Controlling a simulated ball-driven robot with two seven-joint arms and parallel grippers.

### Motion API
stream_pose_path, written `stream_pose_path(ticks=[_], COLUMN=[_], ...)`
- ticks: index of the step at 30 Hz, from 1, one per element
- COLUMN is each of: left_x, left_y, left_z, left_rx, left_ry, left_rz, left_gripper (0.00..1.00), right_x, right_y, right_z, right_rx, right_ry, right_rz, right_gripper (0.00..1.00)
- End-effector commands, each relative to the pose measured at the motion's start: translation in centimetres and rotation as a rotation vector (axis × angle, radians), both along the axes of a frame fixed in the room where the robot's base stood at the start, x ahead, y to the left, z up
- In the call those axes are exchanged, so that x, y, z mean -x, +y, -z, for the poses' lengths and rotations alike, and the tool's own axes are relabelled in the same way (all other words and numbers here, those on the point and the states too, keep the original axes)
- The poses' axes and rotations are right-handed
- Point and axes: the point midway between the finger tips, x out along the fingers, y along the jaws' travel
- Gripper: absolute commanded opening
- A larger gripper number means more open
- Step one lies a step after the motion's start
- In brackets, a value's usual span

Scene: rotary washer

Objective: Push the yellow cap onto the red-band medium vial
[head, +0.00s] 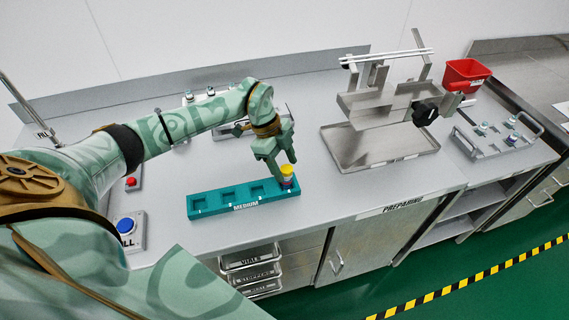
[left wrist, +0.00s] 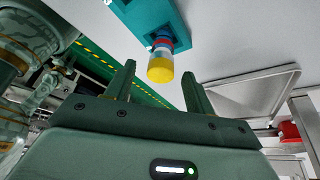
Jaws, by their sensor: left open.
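The red-band medium vial (left wrist: 162,42) stands in the rightmost slot of the teal MEDIUM rack (head: 236,201). The yellow cap (head: 287,169) is on top of the vial, and it also shows in the left wrist view (left wrist: 160,70). I cannot tell how far down the cap sits. My left gripper (head: 281,165) is open right at the cap in the head view. In the left wrist view its two fingers (left wrist: 158,80) stand apart, with the cap beyond and between their tips, not gripped. My right gripper is not in view.
A metal tray with a stand (head: 375,148) is to the right of the rack. A red bin (head: 465,74) and a small handled rack (head: 497,137) stand farther right. Red (head: 131,183) and blue (head: 126,225) buttons are at left. The rack's other slots look empty.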

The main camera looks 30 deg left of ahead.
Motion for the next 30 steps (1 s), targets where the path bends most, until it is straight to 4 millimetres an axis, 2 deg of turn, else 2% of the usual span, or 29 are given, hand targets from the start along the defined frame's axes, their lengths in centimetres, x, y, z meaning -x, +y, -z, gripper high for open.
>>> stream_pose_path(ticks=[5, 12, 18, 23, 30], left_x=[0.0, 0.2, 0.3, 0.4, 0.5], left_y=[1.3, 3.8, 5.4, 5.9, 6.0], left_z=[-3.1, -9.3, -13.0, -14.4, -14.7], left_rx=[-0.002, -0.002, -0.001, 0.001, 0.001], left_ry=[-0.005, -0.006, -0.003, 0.0, 0.0], left_rz=[-0.001, -0.001, -0.001, 0.0, 0.001], left_gripper=[0.54, 0.54, 0.54, 0.54, 0.54], right_x=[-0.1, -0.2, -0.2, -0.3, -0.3], right_y=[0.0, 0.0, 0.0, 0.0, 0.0], right_z=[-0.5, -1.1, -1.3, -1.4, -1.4], right_rx=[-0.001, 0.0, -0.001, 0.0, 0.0], right_ry=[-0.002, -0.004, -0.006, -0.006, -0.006], right_rz=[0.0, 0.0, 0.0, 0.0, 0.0], right_gripper=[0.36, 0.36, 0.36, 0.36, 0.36])
